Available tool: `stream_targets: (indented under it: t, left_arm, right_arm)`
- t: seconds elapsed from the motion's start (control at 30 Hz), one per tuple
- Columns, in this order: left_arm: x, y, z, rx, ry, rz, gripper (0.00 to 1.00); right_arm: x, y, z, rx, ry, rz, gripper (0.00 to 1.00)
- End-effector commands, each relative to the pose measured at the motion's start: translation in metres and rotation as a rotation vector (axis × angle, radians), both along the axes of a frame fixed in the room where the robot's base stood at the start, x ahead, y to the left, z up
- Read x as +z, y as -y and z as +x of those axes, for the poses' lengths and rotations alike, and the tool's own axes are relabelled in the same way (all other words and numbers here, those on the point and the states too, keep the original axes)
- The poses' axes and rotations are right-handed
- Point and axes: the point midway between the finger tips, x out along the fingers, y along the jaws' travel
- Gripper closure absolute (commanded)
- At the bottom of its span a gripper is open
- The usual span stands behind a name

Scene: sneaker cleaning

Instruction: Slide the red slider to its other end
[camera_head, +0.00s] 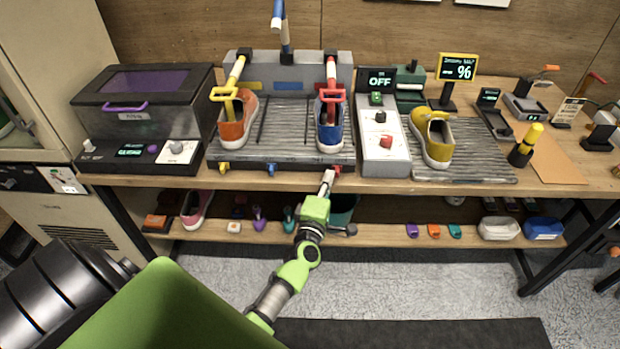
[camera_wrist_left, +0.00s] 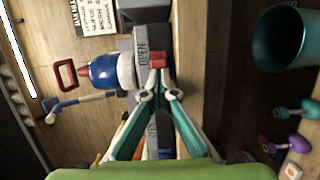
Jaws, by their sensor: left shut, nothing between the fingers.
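A small red slider (camera_head: 337,169) sits at the right end of the front edge of the shoe rack (camera_head: 290,168). In the left wrist view the red slider (camera_wrist_left: 158,60) is a red block beside a grey strip marked OPEN (camera_wrist_left: 141,58). My left gripper (camera_head: 328,177) reaches up from below to the front edge. Its fingers (camera_wrist_left: 160,80) are closed together just at the red slider, with nothing held between them. I cannot tell whether the tips touch it. A blue slider (camera_head: 271,169) and a yellow slider (camera_head: 224,168) sit further left. My right gripper is not in view.
An orange shoe (camera_head: 232,125) and a blue shoe (camera_head: 329,130) stand on the rack under coloured clamps. A white control box (camera_head: 383,155) stands close to the right. A teal bin (camera_wrist_left: 285,40) is on the shelf below. The front of the table is clear.

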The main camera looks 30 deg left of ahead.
Motion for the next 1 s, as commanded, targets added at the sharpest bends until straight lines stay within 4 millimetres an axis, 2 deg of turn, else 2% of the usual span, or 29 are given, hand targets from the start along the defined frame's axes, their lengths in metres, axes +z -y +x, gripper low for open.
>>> stream_targets:
  t: [0.27, 0.37, 0.73, 0.9, 1.0]
  left_arm:
    - [0.0, 0.007, -0.005, -0.011, -0.001, -0.003, 1.0]
    - [-0.001, 0.011, -0.018, -0.011, -0.002, -0.006, 1.0]
    - [-0.001, 0.027, -0.09, -0.002, -0.002, -0.004, 1.0]
    - [-0.001, 0.033, -0.11, -0.001, 0.0, -0.003, 1.0]
    - [0.0, 0.034, -0.115, 0.0, 0.001, -0.003, 1.0]
  right_arm:
    - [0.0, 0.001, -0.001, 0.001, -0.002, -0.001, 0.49]
    - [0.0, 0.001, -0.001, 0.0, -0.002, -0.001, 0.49]
    - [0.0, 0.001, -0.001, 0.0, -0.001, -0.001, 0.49]
    - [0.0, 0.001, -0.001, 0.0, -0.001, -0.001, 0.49]
    - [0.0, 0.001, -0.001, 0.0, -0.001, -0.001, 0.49]
